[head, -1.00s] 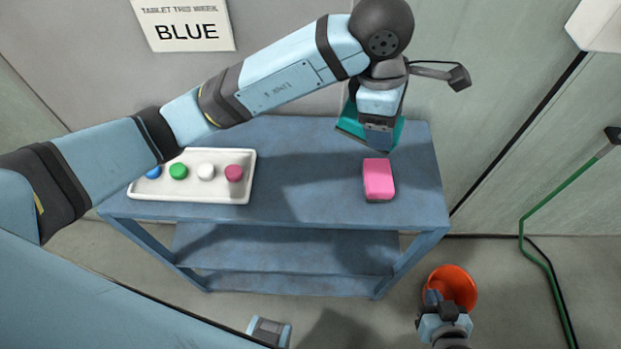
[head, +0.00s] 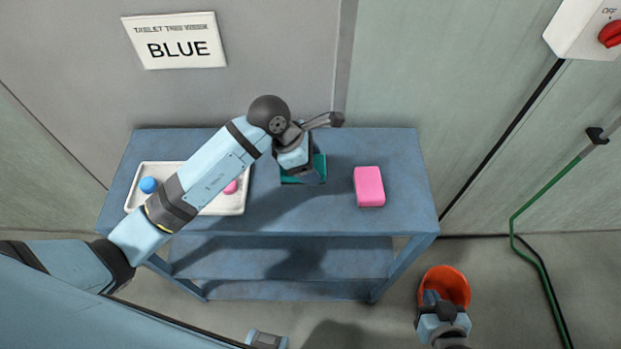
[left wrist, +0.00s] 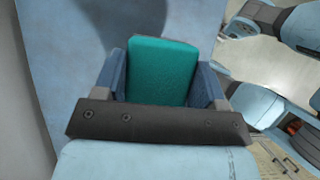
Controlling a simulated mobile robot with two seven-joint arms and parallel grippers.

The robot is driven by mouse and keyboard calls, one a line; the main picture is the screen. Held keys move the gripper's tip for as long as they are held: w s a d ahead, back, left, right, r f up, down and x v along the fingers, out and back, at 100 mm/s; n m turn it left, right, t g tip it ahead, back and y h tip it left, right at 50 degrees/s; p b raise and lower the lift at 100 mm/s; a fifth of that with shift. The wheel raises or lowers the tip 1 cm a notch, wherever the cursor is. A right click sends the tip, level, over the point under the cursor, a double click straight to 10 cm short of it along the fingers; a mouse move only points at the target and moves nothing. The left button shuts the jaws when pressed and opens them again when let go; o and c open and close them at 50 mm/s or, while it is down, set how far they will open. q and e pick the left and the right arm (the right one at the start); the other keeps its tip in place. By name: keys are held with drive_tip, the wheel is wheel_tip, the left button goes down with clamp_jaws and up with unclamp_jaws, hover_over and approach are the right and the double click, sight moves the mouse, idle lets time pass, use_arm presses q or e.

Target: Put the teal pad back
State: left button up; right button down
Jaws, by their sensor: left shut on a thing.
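The teal pad (head: 319,165) is in my left gripper (head: 304,176), which is shut on it over the middle of the blue table. In the left wrist view the teal pad (left wrist: 162,72) stands between the two fingers (left wrist: 160,88), its broad face showing. Its lower part is hidden by the gripper. Whether the pad touches the tabletop I cannot tell. My right gripper (head: 434,302) is low at the bottom right, by an orange bucket (head: 452,283); its fingers are too small to read.
A pink block (head: 369,187) lies on the blue table (head: 400,150), right of the teal pad. A white tray (head: 135,200) with coloured tablets, partly hidden by my left arm, is at left. A sign reading BLUE (head: 175,41) hangs behind. A red switch (head: 611,33) is upper right.

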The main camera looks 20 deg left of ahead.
use_arm(q)
wheel_tip(320, 180, down, 7)
drive_tip(key=shift+f+p, duration=0.15)
drive_tip(key=shift+p, duration=0.25)
drive_tip(key=shift+f, duration=0.2)
drive_tip(key=shift+f, duration=0.1)
drive_tip(key=o, duration=1.2)
drive_tip(key=b+v, duration=0.1)
drive_tip(key=v, duration=1.1)
drive_tip(key=shift+b, duration=0.35)
